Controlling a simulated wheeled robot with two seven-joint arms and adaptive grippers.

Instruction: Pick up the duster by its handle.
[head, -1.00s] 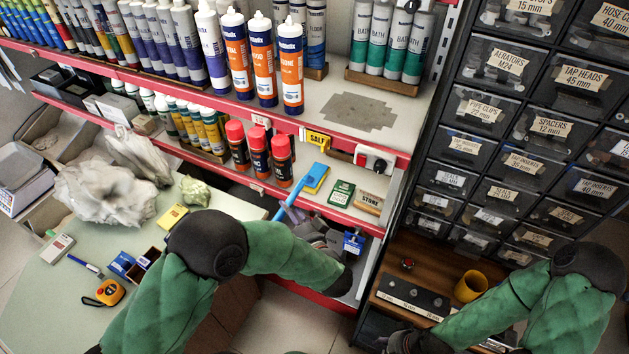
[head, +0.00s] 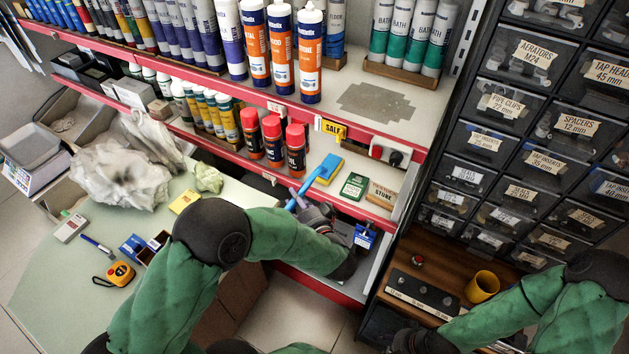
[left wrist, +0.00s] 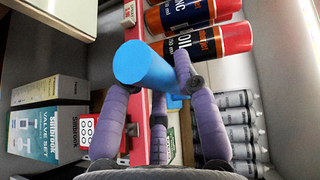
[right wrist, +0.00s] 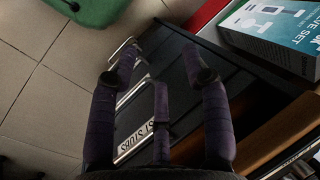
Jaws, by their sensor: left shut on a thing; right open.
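The duster (head: 329,167) lies at the front edge of the lower shelf, with a flat blue head edged in yellow and a blue handle slanting down-left. In the head view my left gripper (head: 303,207) is at the handle, which it partly hides. In the left wrist view the round blue handle end (left wrist: 143,65) points at the camera, and my left gripper's purple fingers (left wrist: 153,92) are shut around the handle. My right gripper (right wrist: 157,78) is open and empty, above a black unit with a label strip; in the head view its fingers are mostly cut off or dark.
Red-capped spray cans (head: 272,140) stand just left of the duster. A green box (head: 354,186) and a stone block (head: 381,194) lie right of it. The upper shelf (head: 375,108) is above. A yellow mug (head: 482,287) stands on the wooden bench under labelled drawers.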

